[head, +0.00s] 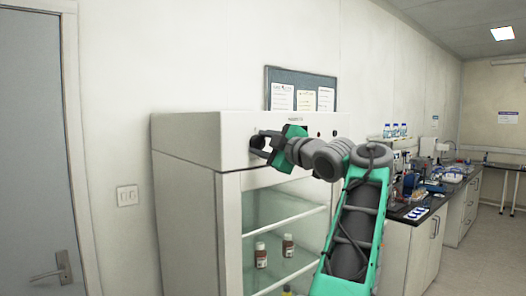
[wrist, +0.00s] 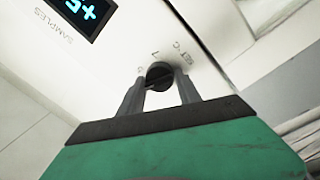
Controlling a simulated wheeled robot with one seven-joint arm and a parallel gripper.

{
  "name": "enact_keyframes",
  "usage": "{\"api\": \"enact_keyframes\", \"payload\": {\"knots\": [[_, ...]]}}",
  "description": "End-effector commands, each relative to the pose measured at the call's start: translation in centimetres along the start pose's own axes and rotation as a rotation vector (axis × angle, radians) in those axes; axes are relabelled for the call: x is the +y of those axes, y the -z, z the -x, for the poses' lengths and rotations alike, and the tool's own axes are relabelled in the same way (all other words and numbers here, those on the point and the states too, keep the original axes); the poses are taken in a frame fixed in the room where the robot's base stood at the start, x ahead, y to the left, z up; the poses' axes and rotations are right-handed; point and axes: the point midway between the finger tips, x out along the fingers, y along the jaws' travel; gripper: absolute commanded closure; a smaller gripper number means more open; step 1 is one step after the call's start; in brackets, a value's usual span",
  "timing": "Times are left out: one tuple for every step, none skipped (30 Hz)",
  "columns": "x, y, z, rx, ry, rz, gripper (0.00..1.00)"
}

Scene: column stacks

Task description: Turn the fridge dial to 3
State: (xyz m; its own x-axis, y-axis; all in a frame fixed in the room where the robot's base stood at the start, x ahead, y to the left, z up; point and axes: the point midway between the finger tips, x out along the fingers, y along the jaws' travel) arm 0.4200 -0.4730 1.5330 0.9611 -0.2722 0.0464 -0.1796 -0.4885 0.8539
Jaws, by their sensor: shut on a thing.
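The fridge (head: 195,190) is a white cabinet with a glass door, and a control panel (head: 220,125) runs across its top. My gripper (head: 262,145) is at the left part of that panel, and it hides the dial in the head view. In the wrist view the round black dial (wrist: 159,74) sits between the two fingers of my gripper (wrist: 159,84). The fingers are shut on it, one on each side. Small marks and "SET °C" are printed around the dial, rotated in this view. The number the dial points to cannot be read.
A lit display (wrist: 82,12) with blue digits and the label "SAMPLES" is on the panel. Small bottles (head: 261,254) stand inside behind the glass. A lab bench (head: 415,215) with equipment is to the right, and a door (head: 35,160) is at the left.

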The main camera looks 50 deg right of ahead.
Motion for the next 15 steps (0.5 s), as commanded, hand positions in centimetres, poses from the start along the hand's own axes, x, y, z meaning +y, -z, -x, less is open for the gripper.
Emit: {"api": "enact_keyframes", "payload": {"knots": [[-0.47,-0.24,-0.03,0.004,0.004,0.038,1.00],[-0.48,-0.26,-0.04,0.005,0.004,0.063,1.00],[-0.48,-0.29,-0.04,0.007,0.003,0.095,1.00],[-0.48,-0.29,-0.05,0.009,0.003,0.118,1.00],[-0.49,-0.30,-0.05,0.010,0.003,0.140,1.00],[-0.49,-0.29,-0.05,0.012,0.002,0.168,1.00],[-0.47,-0.26,-0.04,0.014,0.002,0.189,1.00],[-0.48,-0.26,-0.04,0.015,0.001,0.207,1.00],[-0.49,-0.28,-0.04,0.017,0.001,0.230,1.00],[-0.50,-0.28,-0.05,0.018,0.001,0.246,1.00],[-0.50,-0.28,-0.05,0.019,0.001,0.262,1.00],[-0.50,-0.29,-0.05,0.020,0.001,0.279,1.00],[-0.51,-0.31,-0.05,0.021,0.001,0.291,1.00],[-0.52,-0.31,-0.06,0.022,0.001,0.302,1.00],[-0.52,-0.31,-0.06,0.023,0.001,0.314,1.00]]}}
